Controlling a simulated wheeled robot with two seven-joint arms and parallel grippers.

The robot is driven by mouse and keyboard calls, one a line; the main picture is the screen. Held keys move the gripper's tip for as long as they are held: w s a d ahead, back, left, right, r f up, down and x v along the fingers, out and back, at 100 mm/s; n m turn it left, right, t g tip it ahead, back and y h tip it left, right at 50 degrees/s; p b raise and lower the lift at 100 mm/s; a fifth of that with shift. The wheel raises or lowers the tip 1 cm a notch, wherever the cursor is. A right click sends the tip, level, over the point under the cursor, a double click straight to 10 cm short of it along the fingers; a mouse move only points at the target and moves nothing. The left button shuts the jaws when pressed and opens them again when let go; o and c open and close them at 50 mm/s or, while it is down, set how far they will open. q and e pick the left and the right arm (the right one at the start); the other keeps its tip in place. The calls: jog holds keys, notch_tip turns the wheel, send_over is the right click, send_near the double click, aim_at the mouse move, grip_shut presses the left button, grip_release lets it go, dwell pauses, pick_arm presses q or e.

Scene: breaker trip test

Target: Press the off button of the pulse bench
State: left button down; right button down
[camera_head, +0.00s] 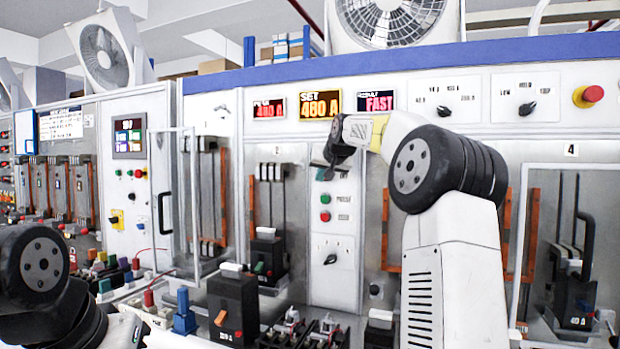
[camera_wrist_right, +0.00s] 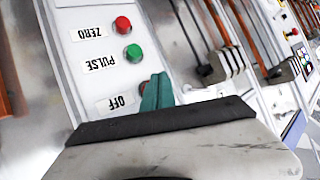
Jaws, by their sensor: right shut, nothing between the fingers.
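The pulse bench (camera_head: 342,245) has a narrow white panel with a column of buttons in the head view. The green PULSE button (camera_head: 325,199) and the red ZERO button (camera_head: 325,216) show below my right gripper (camera_head: 326,171). In the right wrist view the panel is upside down, with the OFF label (camera_wrist_right: 117,103) beside the off button (camera_wrist_right: 144,88). The off button is largely hidden behind the teal fingertips of my right gripper (camera_wrist_right: 157,90). My right gripper is shut and empty, its tips at the off button; contact cannot be told. My left gripper is not in view.
A red emergency button (camera_head: 593,94) is at the right. Breakers, including a black one with an orange lever (camera_head: 233,305), crowd the front. An open clear door (camera_head: 176,200) stands left.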

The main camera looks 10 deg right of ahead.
jog(key=shift+s+a, duration=0.6)
jog(key=shift+s, duration=0.35)
jog(key=shift+s+a, duration=0.6)
jog(key=shift+s, duration=0.3)
jog(key=s+a+f+n+g, duration=0.1)
jog(key=s+a+f+g, duration=0.1)
jog(key=s+f, duration=0.6)
jog(key=s+a+f+g+y, duration=0.1)
jog(key=s+f, duration=0.7)
jog(key=s, duration=1.2)
jog(key=s+a+f+n+g, duration=0.1)
jog(key=s+a+f+g, duration=0.2)
jog(key=s+f, duration=0.5)
jog(key=s+a, duration=0.1)
jog(key=s, duration=0.5)
jog(key=shift+a+n, duration=0.2)
jog(key=shift+n, duration=0.1)
jog(key=shift+f, duration=0.1)
